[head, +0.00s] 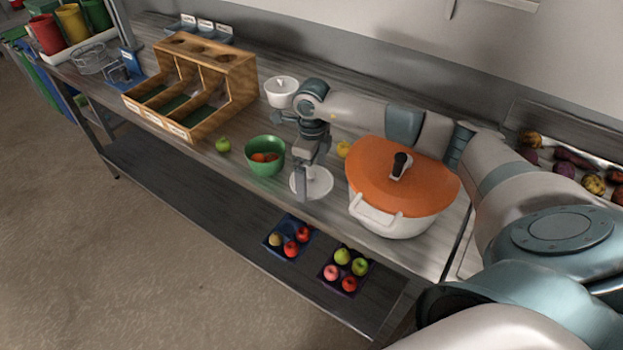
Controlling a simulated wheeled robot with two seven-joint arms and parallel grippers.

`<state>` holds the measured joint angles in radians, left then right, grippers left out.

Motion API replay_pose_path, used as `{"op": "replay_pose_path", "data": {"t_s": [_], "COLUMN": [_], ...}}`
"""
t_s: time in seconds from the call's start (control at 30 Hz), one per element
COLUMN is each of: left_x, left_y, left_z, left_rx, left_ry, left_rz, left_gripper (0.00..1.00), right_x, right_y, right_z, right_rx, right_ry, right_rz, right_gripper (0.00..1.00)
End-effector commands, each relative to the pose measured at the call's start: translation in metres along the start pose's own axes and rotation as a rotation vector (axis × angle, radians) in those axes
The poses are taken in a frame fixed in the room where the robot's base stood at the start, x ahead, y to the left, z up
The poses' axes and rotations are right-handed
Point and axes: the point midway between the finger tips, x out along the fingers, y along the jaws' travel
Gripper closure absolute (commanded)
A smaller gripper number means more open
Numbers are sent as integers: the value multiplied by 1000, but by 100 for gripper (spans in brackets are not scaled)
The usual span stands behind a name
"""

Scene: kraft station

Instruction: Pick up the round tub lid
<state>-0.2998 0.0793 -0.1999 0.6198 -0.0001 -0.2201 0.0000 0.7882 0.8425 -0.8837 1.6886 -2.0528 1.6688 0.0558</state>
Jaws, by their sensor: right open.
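A white round lid (323,189) lies flat on the grey worktop, near its front edge, in the head view. My right gripper (308,182) points down over this lid with its jaws open. Its fingers cover part of the lid, and I cannot tell whether they touch it. A small white round tub (281,93) stands farther back on the worktop. My left gripper is not in view.
Right of the lid stands a large white pot (390,222) with an orange cover (388,181). A green bowl (265,165) with orange fruit is to the left, near a green apple (223,145). A wooden divided box (215,73) stands farther left. Fruit trays sit on the lower shelf (190,190).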

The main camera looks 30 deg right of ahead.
Motion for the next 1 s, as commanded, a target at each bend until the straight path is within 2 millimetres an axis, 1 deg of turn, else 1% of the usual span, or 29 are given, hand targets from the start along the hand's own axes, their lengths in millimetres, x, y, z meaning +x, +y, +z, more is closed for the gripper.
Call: {"op": "replay_pose_path", "data": {"t_s": [0.17, 0.2, 0.27, 0.3, 0.33, 0.6, 0.73, 0.87, 1.0], "left_x": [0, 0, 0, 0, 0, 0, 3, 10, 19], "left_y": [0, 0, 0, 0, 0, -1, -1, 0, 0], "left_z": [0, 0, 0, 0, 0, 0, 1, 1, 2], "left_rx": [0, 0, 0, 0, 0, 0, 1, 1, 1], "left_ry": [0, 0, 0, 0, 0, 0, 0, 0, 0], "left_rz": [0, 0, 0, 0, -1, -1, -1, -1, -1], "left_gripper": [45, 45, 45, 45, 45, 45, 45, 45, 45], "right_x": [0, 0, 0, 0, 0, -1, -5, -16, -36], "right_y": [0, 0, 0, 0, 0, 0, -1, -1, -1], "right_z": [0, 0, 0, 0, 0, 0, 0, 1, 1], "right_rx": [0, 0, 0, 0, 0, 0, 1, 1, -1], "right_ry": [0, 0, 0, 0, 0, 0, -1, -2, -4], "right_rz": [0, 0, 0, 0, 0, 0, -1, -1, -2], "right_gripper": [0, 2, 17, 26, 28, 28, 28, 28, 28]}}
